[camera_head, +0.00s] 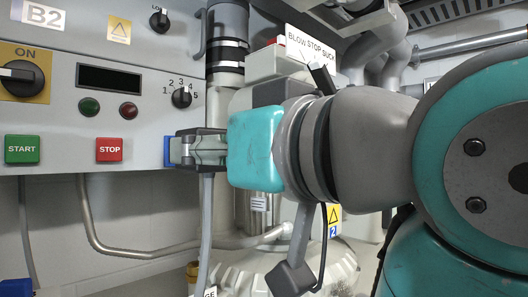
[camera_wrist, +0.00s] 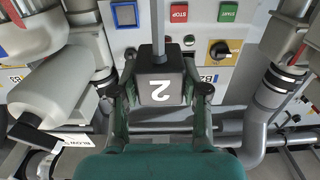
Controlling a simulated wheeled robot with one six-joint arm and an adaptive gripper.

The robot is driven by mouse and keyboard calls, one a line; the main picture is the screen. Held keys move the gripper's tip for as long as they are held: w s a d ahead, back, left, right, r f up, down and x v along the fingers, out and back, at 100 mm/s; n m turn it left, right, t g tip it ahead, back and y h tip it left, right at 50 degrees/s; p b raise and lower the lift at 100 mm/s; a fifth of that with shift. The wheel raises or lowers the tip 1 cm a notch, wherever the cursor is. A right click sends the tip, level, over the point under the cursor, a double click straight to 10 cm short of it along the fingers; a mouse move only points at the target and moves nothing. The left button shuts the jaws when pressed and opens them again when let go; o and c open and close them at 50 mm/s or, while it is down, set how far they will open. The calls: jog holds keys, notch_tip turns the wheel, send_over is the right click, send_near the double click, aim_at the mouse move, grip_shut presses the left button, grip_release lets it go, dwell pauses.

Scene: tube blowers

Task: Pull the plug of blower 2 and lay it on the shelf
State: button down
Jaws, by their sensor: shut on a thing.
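The plug (camera_wrist: 159,85) of blower 2 is a dark block with a white "2" on it, upside down in the wrist view. My gripper (camera_head: 200,149) is shut on it, with one finger on each side. A grey cable (camera_head: 205,228) hangs down below the fingers in the head view. A blue socket part (camera_head: 171,152) sits at the right edge of the B2 panel, right by the fingertips. I cannot make out the shelf.
The B2 panel (camera_head: 140,126) carries a green START button (camera_head: 22,149), a red STOP button (camera_head: 109,150) and knobs. A dark vertical pipe (camera_head: 228,40) and a box with a "BLOW STOP SUCK" sign (camera_head: 310,47) stand close behind my gripper. Pipes run below the panel.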

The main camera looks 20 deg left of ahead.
jog(key=shift+s+a, duration=0.25)
jog(key=shift+s, duration=0.4)
jog(key=shift+s+a, duration=0.25)
jog(key=shift+s, duration=0.35)
jog(key=shift+s+a, duration=0.25)
jog(key=shift+s, duration=0.4)
